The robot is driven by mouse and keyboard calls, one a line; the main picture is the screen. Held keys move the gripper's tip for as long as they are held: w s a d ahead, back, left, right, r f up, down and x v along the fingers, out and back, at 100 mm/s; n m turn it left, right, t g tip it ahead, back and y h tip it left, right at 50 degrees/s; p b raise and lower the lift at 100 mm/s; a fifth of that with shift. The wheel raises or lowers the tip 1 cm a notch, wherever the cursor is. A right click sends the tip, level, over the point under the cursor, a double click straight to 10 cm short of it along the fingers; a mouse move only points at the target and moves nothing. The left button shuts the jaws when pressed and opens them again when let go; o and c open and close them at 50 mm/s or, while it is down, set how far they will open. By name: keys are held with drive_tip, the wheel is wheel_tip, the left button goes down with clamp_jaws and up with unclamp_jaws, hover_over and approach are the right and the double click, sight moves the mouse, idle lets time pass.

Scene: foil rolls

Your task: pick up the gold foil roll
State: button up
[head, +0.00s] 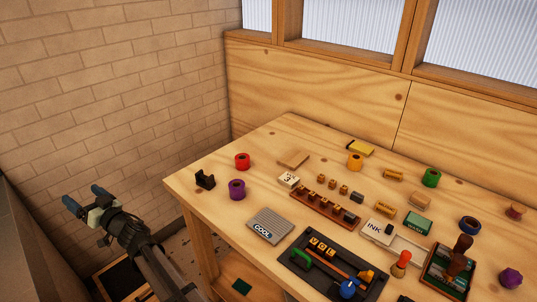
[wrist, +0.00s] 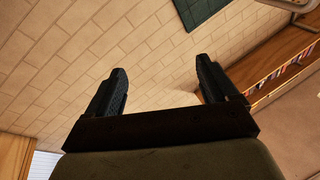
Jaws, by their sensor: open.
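The gold foil roll (head: 355,161) stands upright on the wooden table (head: 290,127), toward its back edge, in the head view. It is a short orange-gold ring with a hole in its top. My gripper (head: 86,198) is off the table's left side, in front of the brick wall, far from the roll. Its two fingers are apart with nothing between them. In the wrist view my gripper (wrist: 160,68) points toward the wall, and no roll shows there.
A yellow-and-black block (head: 360,148) lies just behind the gold roll. Small wooden pieces (head: 332,183) and a type rack (head: 325,210) lie in front of it.

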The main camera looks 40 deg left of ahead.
wheel_tip(320, 180, up, 7)
drive_tip(key=w+n+y, duration=0.1)
drive_tip(key=n, duration=0.1)
drive_tip(key=w+a+r+m+t, duration=0.1)
drive_tip(key=w+r+m+t, duration=0.2)
drive_tip(key=w, duration=0.8)
drive_tip(key=w+d+f+m+t+h, duration=0.1)
drive_tip(key=w+d+m+t+h, duration=0.35)
drive_tip(key=w, duration=1.35)
drive_tip(key=w+d+m+t+h, duration=0.1)
drive_tip(key=w+d+t+h, duration=0.35)
drive_tip(key=w, duration=1.45)
drive_tip(key=g+h, duration=0.4)
drive_tip(key=h, duration=0.5)
approach(356, 157)
drive_tip(key=x, duration=0.5)
drive_tip(key=shift+w+d+f, duration=0.2)
drive_tip(key=shift+d+f, duration=0.05)
drive_tip(key=shift+f, duration=0.05)
drive_tip(key=shift+a+x, duration=0.15)
drive_tip(key=shift+x, duration=1.15)
drive_tip(key=shift+a+x, duration=0.15)
drive_tip(key=shift+x, duration=1.1)
drive_tip(key=c, duration=1.1)
